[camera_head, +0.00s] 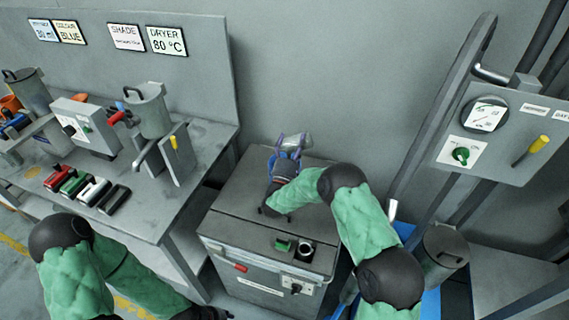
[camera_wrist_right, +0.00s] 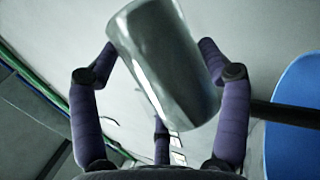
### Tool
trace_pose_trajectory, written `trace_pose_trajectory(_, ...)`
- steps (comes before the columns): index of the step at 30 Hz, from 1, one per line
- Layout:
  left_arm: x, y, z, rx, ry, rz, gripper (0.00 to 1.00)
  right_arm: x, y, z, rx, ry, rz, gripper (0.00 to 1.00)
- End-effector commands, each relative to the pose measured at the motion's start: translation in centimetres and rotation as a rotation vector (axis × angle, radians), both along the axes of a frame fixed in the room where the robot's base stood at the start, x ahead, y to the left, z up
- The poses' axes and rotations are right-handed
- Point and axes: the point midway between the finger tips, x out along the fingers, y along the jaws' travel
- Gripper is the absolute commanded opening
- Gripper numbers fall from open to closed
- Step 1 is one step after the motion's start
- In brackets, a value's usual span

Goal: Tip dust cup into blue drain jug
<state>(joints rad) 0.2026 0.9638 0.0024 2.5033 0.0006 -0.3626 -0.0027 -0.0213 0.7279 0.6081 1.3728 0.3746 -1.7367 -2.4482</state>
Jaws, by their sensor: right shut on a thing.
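My right gripper (camera_head: 291,150) is raised over the back of the grey cabinet, near the wall. It is shut on a shiny metal cup (camera_head: 298,141), which I take to be the dust cup. In the right wrist view the cup (camera_wrist_right: 165,62) sits tilted between the purple fingers of the gripper (camera_wrist_right: 160,85); its contents are hidden. A rounded blue thing (camera_wrist_right: 293,120) shows at the right edge of that view; I cannot tell whether it is the drain jug. My left gripper (camera_head: 213,313) is cut off by the bottom edge of the head view.
The grey cabinet (camera_head: 235,220) has a green switch and a dark round opening on its front top. A bench (camera_head: 185,205) with metal pots and coloured blocks stands at left. A control panel (camera_head: 500,135) and a lidded metal bin (camera_head: 443,255) stand at right.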

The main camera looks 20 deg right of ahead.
Motion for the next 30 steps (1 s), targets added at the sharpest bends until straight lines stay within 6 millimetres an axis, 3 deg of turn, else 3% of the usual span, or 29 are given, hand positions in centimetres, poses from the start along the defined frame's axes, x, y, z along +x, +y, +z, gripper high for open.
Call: trace_pose_trajectory(30,0.0,0.0,0.7,0.0,0.0,0.0,0.4,0.2,0.5,1.4,-0.107,0.036,-0.001,0.42)
